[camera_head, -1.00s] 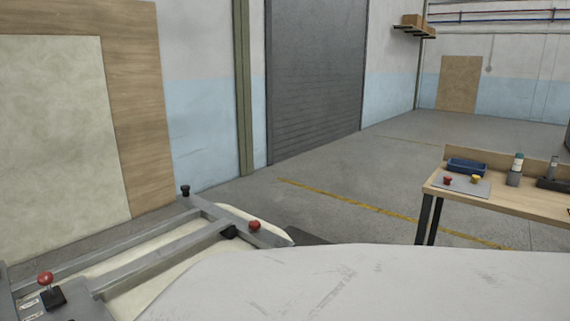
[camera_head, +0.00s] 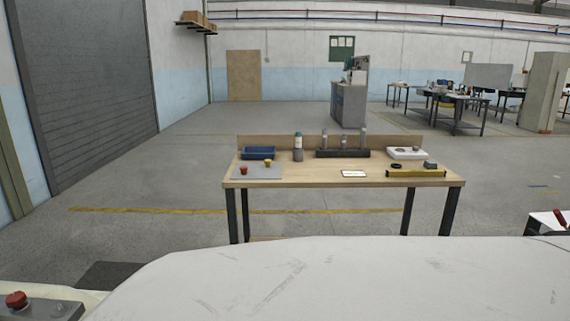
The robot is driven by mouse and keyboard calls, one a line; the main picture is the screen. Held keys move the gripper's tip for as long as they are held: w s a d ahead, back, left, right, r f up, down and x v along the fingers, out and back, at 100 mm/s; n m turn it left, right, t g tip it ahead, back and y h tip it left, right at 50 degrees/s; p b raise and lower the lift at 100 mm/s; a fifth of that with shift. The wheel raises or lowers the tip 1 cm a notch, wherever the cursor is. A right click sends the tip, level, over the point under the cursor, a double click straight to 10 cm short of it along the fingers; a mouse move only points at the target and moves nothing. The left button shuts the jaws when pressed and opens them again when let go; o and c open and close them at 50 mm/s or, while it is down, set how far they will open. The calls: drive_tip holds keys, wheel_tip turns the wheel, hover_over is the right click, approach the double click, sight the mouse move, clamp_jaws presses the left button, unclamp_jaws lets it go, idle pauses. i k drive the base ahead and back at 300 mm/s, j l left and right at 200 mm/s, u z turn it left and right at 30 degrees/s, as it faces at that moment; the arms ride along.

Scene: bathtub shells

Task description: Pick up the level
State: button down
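The level (camera_head: 416,173) is a long, thin yellow bar with dark parts. It lies flat near the front right edge of the wooden workbench (camera_head: 310,174), which stands ahead of me across a white surface. A small grey block and a black ring lie just behind the level. My gripper is not in view, and nothing is seen touching the level.
A large white shell (camera_head: 330,280) fills the foreground. Open floor surrounds the bench.

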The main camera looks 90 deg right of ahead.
sight(413, 173)
drive_tip(key=z, duration=3.5)
drive_tip(key=i+j, duration=0.25)
drive_tip(key=i, duration=0.25)
drive_tip(key=i+j, duration=0.25)
drive_tip(key=i, duration=0.25)
drive_tip(key=i+j, duration=0.2)
drive_tip(key=i, duration=0.35)
drive_tip(key=i+j, duration=0.25)
drive_tip(key=i, duration=0.75)
